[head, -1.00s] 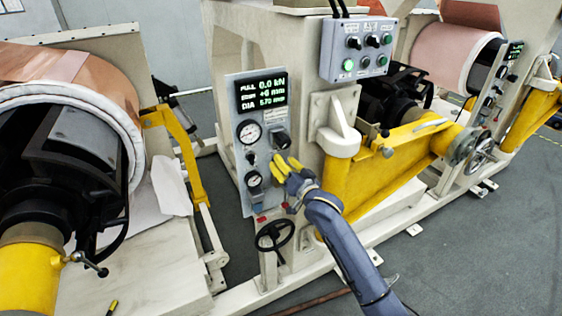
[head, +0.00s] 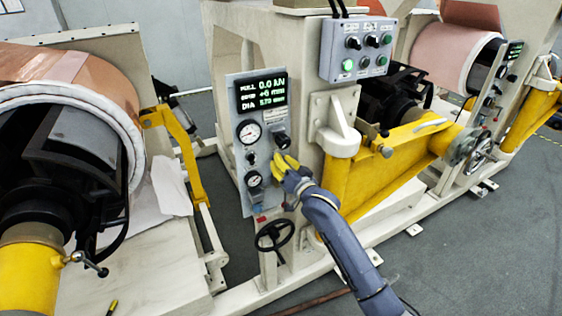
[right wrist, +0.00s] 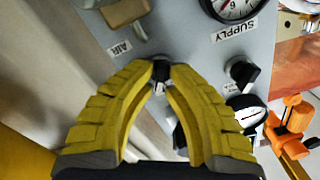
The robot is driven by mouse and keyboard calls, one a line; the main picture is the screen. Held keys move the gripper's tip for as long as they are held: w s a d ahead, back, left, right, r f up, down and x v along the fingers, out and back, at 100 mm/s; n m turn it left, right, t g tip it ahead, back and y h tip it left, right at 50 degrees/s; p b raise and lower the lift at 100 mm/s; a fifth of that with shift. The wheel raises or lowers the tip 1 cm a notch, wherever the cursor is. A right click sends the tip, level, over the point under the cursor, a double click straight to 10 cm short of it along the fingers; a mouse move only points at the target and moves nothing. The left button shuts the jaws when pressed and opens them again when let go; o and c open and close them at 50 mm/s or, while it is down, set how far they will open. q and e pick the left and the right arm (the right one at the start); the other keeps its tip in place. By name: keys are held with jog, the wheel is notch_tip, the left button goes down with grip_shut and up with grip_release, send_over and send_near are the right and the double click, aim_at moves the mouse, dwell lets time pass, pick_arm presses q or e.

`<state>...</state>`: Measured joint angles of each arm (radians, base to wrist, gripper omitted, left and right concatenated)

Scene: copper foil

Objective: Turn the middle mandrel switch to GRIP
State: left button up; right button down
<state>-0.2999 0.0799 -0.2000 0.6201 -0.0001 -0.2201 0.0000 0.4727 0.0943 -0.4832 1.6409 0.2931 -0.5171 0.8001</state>
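The grey control panel (head: 241,187) stands upright on the cream machine frame, with a display on top and gauges below. In the right wrist view the panel (right wrist: 205,55) appears upside down. My right gripper (head: 284,160) is at the panel's right side, below a dark knob (head: 281,141). In the right wrist view its yellow fingers (right wrist: 161,70) converge on a small black switch knob (right wrist: 160,69), with a tip on each side. The fingers hide most of this knob and its label; its setting cannot be read. My left gripper is not in view.
Another black knob (right wrist: 241,71) sits between the gauges. A handwheel (head: 274,235) is below the panel and a yellow arm (head: 360,180) to its right. A grey push-button box (head: 357,49) hangs above. A copper roll (head: 75,75) is at left.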

jog(key=shift+w+r+n, duration=0.1)
jog(key=shift+r+n, duration=0.1)
jog(key=shift+n, duration=0.6)
jog(key=n, duration=0.5)
jog(key=shift+a+r, duration=0.15)
jog(key=shift+r, duration=0.1)
jog(key=shift+a+n, duration=0.2)
jog(key=shift+n, duration=2.5)
jog(key=c, duration=1.5)
grip_release()
jog(key=shift+s+a+f, duration=0.1)
jog(key=shift+s+f, duration=0.1)
jog(key=shift+c, duration=0.2)
jog(key=shift+f, duration=0.15)
jog(key=shift+s+d, duration=0.35)
jog(key=shift+s, duration=0.2)
jog(key=v, duration=1)
jog(key=shift+s+d, duration=0.15)
jog(key=shift+s, duration=0.2)
